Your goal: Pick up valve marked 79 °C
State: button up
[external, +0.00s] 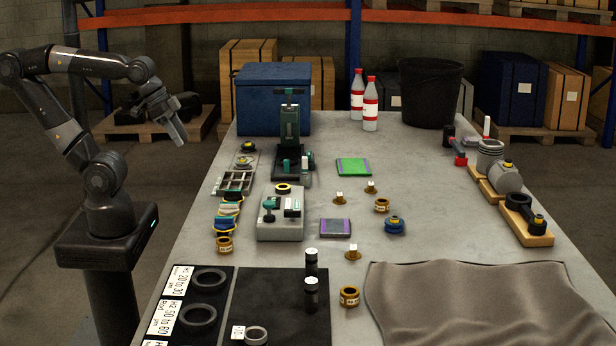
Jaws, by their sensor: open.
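My gripper (178,132) is raised at the left, beside the table (420,150); it is empty and points down to the right. No valve marking can be read at this size. Small brass-coloured pieces with pale tops stand on the table: one by the green pad (339,197), one to its right (371,187) and one nearer the front (352,253). Brass rings with pale labels stand at the middle right (381,205), the front (349,296) and the left edge (224,244). I cannot tell which piece is the 79 °C valve.
A blue box (273,98), red-capped bottles (370,104) and a black bin (430,92) stand at the back. A green-and-black device (290,130) and a grey fixture (281,215) stand left of centre. A grey cloth (480,300) covers the front right.

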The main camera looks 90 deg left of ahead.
jog(key=shift+o, duration=0.5)
jog(key=w+a+r, duration=0.1)
jog(key=w+r, duration=0.2)
jog(key=w, duration=0.4)
jog(key=w+a+r, duration=0.1)
jog(key=w+r, duration=0.1)
jog(key=w, duration=0.5)
jog(key=g, duration=0.1)
send_over(371, 183)
jog(key=s, duration=0.5)
notch_tip(371, 183, down, 16)
jog(key=x, duration=1)
jog(key=shift+w+f, duration=0.2)
jog(key=shift+w, duration=0.1)
jog(key=shift+c, duration=0.4)
